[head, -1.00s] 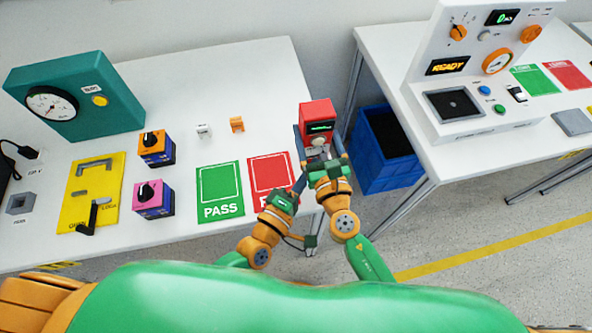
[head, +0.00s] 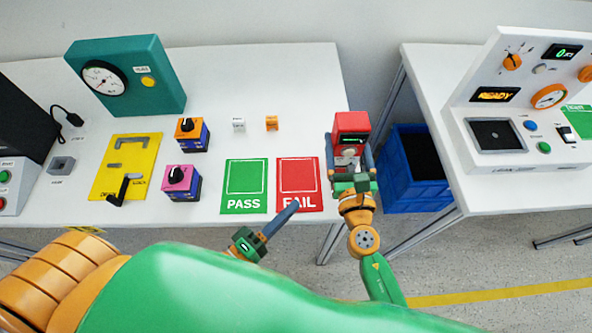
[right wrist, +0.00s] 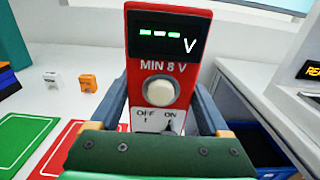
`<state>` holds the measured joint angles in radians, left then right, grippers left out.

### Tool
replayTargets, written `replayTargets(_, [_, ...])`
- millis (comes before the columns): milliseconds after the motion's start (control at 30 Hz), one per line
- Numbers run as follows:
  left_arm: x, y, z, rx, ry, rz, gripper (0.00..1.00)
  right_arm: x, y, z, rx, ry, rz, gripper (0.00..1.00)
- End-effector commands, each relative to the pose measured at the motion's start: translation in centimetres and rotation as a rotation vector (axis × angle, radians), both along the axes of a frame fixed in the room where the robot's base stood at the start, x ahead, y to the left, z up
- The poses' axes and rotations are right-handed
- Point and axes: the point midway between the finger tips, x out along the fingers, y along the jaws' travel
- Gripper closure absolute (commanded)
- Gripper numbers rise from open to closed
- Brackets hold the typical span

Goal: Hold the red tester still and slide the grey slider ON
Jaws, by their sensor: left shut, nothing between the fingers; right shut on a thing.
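The red tester (head: 351,124) stands upright at the right edge of the left table. My right gripper (head: 349,147) is shut on it, one finger along each side. In the right wrist view the tester (right wrist: 190,66) shows a lit display (right wrist: 168,41) with green dashes and a V. Below are "MIN 8 V", a pale round knob (right wrist: 159,92) and the OFF and ON labels. A dark part, probably the slider (right wrist: 169,126), shows under ON; my gripper body hides its lower portion. My left gripper (head: 294,207) is shut and empty, apart from the tester, over the FAIL mat's lower edge.
A green PASS mat (head: 245,202) and red FAIL mat (head: 298,168) lie left of the tester. Orange (head: 191,135) and pink (head: 180,182) boxes with black knobs stand farther left. A blue bin (head: 402,195) sits between the tables. The table front is partly clear.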

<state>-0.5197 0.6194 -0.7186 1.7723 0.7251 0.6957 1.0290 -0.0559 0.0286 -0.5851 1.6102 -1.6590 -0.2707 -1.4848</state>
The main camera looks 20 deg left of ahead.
Motion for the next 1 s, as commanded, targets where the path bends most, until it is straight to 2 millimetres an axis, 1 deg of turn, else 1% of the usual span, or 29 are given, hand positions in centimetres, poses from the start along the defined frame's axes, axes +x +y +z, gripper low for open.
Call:
replayTargets(167, [0.0, 0.0, 0.0, 0.000, -0.001, 0.000, 1.00, 0.0, -0.1, -0.1, -0.003, 0.000, -0.002, 1.00])
replayTargets(200, [0.0, 0.0, 0.0, 0.000, -0.001, 0.000, 1.00, 0.0, -0.1, -0.1, -0.004, 0.000, -0.002, 0.15])
replayTargets(267, [0.0, 0.0, 0.0, 0.000, 0.000, 0.000, 1.00, 0.0, -0.1, -0.1, -0.003, 0.000, -0.002, 0.00])
replayTargets(467, [0.0, 0.0, 0.0, 0.000, 0.000, 0.000, 1.00, 0.0, -0.1, 0.0, -0.003, -0.001, -0.002, 0.00])
replayTargets(567, [0.0, 0.0, 0.0, 0.000, 0.000, 0.000, 1.00, -0.8, -0.4, -0.1, -0.003, 0.001, -0.002, 0.00])
replayTargets(667, [0.0, 0.0, 0.0, 0.000, 0.000, 0.000, 1.00, -3.1, -1.1, -0.1, -0.003, 0.002, -0.001, 0.00])
replayTargets(800, [0.0, 0.0, 0.0, 0.000, 0.000, 0.001, 1.00, -7.0, -2.4, -0.2, -0.006, 0.004, 0.001, 0.00])
replayTargets(900, [0.0, 0.0, 0.0, 0.000, 0.000, 0.001, 1.00, -9.2, -3.1, -0.2, -0.005, 0.004, 0.001, 0.00])
replayTargets(1000, [0.0, 0.0, 0.0, 0.000, 0.000, 0.001, 1.00, -10.7, -3.6, -0.2, -0.004, 0.003, -0.001, 0.00])
